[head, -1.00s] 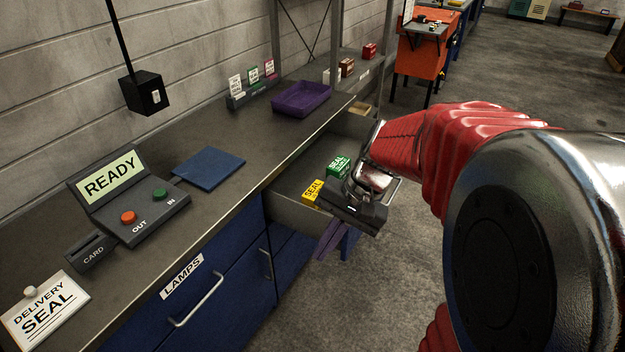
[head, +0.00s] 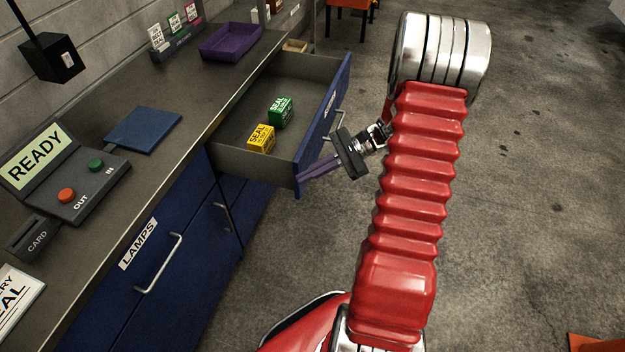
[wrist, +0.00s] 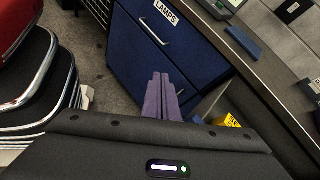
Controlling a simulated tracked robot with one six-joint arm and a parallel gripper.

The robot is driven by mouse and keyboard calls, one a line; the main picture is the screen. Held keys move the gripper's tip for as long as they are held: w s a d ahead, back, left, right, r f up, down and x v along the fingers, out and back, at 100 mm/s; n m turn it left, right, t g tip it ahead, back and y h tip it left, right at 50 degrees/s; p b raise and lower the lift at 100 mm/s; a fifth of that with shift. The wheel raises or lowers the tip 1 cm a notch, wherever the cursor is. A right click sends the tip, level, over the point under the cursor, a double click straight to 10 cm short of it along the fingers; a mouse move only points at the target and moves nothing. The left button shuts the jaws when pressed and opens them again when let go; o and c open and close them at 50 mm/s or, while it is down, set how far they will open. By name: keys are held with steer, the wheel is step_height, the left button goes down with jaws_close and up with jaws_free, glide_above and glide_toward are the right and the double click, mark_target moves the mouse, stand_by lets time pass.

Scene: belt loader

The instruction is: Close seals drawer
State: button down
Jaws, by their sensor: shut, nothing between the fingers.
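The seals drawer (head: 238,160) is pulled out from under the worktop in the head view. Its blue front (head: 318,136) faces right and carries a handle and a partly visible label. A yellow seal box (head: 261,138) and a green seal box (head: 281,111) lie inside. My gripper (head: 301,180) is shut and empty, its purple fingers pointing left beside the drawer front's near lower corner. I cannot tell whether they touch it. In the wrist view the shut fingers (wrist: 160,82) point toward the blue cabinet, with the yellow box (wrist: 228,121) at right.
The LAMPS drawer (head: 160,255) is closed below the worktop. On the worktop are a READY panel (head: 65,175), a blue mat (head: 145,130) and a purple tray (head: 232,42). Open concrete floor (head: 530,200) lies to the right.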

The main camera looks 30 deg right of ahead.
steer(key=s+d+f+m+t, duration=0.3)
steer(key=d+f+m+t, duration=0.6)
steer(key=d+f, duration=0.5)
steer(key=shift+d+f+m+t+h, duration=0.25)
steer(key=shift+d+m+t+h, duration=0.25)
steer(key=shift+m, duration=0.3)
steer(key=x, duration=1.3)
steer(key=shift+w+a, duration=0.25)
steer(key=shift+a, duration=0.1)
steer(key=shift+w, duration=0.15)
